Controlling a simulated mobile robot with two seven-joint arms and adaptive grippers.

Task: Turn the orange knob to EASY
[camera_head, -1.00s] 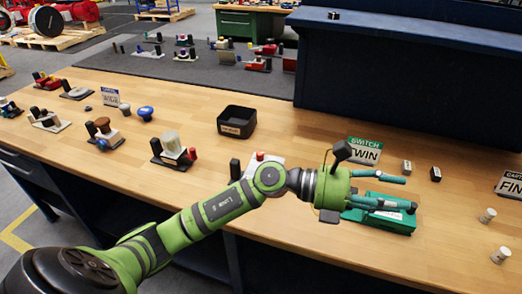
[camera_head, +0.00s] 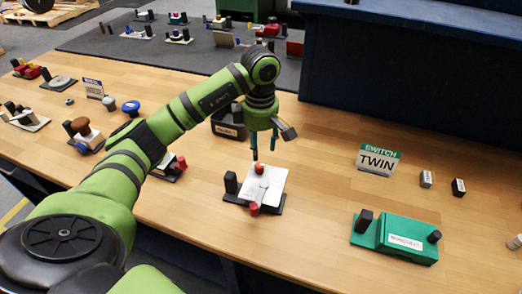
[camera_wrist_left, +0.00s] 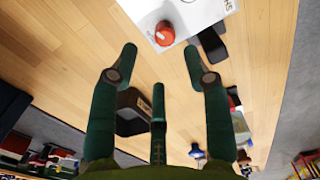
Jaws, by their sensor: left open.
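An orange-red knob (camera_head: 259,169) stands on a white plate (camera_head: 268,187) on a dark base, mid-table in the head view. A second red piece (camera_head: 254,209) is at the plate's front edge. My left gripper (camera_head: 264,152) points down just above and behind the knob, open and apart from it. In the left wrist view the gripper's fingers (camera_wrist_left: 170,48) are spread with nothing between them, and the orange-red knob (camera_wrist_left: 165,33) lies beyond their tips. The knob's setting and the word EASY cannot be read. My right gripper is not in view.
A green box (camera_head: 394,238) with black knobs and a TWIN sign (camera_head: 378,160) are to the right. Other switch devices stand at the left. The table between the white plate and the green box is clear.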

